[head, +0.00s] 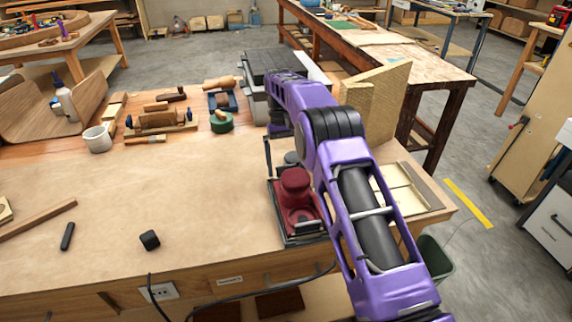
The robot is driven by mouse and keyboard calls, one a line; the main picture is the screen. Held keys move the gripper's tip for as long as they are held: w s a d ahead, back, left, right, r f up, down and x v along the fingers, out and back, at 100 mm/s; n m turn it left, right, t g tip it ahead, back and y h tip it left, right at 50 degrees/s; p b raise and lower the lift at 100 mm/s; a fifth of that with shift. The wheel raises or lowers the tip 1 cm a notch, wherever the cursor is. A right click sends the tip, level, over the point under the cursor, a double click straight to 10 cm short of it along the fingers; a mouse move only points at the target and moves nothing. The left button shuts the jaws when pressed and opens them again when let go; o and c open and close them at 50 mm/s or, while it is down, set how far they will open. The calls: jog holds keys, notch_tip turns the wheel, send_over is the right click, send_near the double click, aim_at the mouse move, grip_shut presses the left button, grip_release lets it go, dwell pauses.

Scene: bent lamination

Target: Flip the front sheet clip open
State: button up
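A dark red sander (294,198) stands upright near the front right of the workbench, on a dark rectangular base. A small pale metal piece at its near lower edge may be the front sheet clip (306,225); it is too small to tell whether it is open or shut. My purple arm reaches in from the lower right and hides the sander's right side. My gripper (276,158) seems to be just behind the sander, where a thin dark upright part shows.
A shallow tray (428,197) is right of my arm. A black cord (235,301) crosses the front edge.

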notch_tip(320, 180, up, 10)
dwell(0.5)
jog(key=s+a+r+n+t, duration=0.1)
jog(key=s+a+r+t, duration=0.15)
jog(key=r+t, duration=0.2)
jog(key=s+d+r+m+t+y, duration=0.1)
jog(key=s+d+t+y, duration=0.1)
jog(key=s+d+t, duration=0.25)
jog(key=shift+g, duration=0.3)
jog(key=x, duration=1.1)
jog(key=b+x, duration=0.1)
jog(key=x, duration=0.4)
jog(key=shift+s+a+f, duration=0.2)
jog(key=shift+a+f, duration=0.05)
jog(key=shift+c, duration=0.3)
